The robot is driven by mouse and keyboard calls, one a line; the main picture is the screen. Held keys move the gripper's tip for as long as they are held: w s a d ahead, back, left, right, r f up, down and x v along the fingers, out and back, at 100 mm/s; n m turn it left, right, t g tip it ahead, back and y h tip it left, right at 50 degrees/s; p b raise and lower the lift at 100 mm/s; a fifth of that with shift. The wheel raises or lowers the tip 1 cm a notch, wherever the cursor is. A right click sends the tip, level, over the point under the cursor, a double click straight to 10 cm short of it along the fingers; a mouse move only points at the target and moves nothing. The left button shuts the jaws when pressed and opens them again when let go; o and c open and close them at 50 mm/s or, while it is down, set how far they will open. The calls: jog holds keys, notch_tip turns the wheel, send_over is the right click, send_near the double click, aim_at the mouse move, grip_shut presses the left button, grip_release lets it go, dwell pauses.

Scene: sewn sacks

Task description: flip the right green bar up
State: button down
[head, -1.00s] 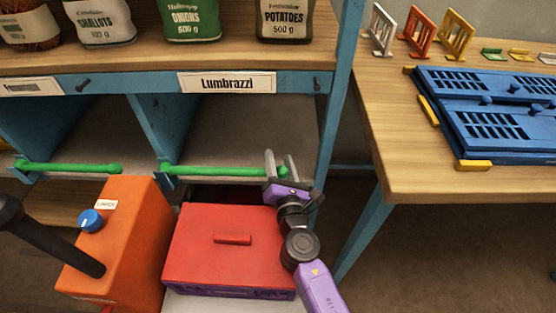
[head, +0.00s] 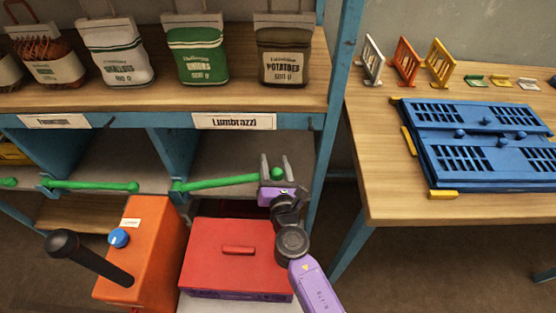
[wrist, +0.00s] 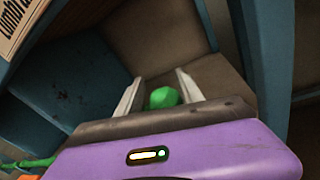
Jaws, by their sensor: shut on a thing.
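The right green bar (head: 222,183) crosses the front of the right cubby under the "Lumbrazzi" label. Its left end sits at the blue divider, and its right end is slightly higher, so it tilts. My gripper (head: 275,170) is shut on the bar near its right end, with one grey finger on each side. In the wrist view the bar's round green end (wrist: 164,97) shows between the two fingers. The left green bar (head: 92,186) lies nearly level across the neighbouring cubby.
The shelf's blue post (head: 334,110) stands just right of my gripper. A red box (head: 232,262) and an orange box with a blue knob (head: 140,250) are below. Sacks, including a green one (head: 196,55), stand on the shelf above. A table with blue panels (head: 470,140) is at right.

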jog(key=a+r+n+p, duration=0.4)
jog(key=a+r+p, duration=0.2)
jog(key=r+p, duration=0.3)
jog(key=shift+s+g+p, duration=0.2)
jog(key=shift+g+p, duration=0.2)
jog(key=shift+p, duration=1.05)
jog(key=shift+a, duration=0.15)
jog(key=c, duration=0.8)
grip_release()
jog(key=shift+o, duration=0.4)
jog(key=shift+w+r, duration=0.15)
jog(key=shift+r, duration=0.05)
jog(key=s+d+p, duration=0.1)
jog(key=s, duration=0.6)
jog(key=shift+s+d+r, duration=0.15)
jog(key=shift+s+r, duration=0.2)
jog(key=shift+r, duration=0.05)
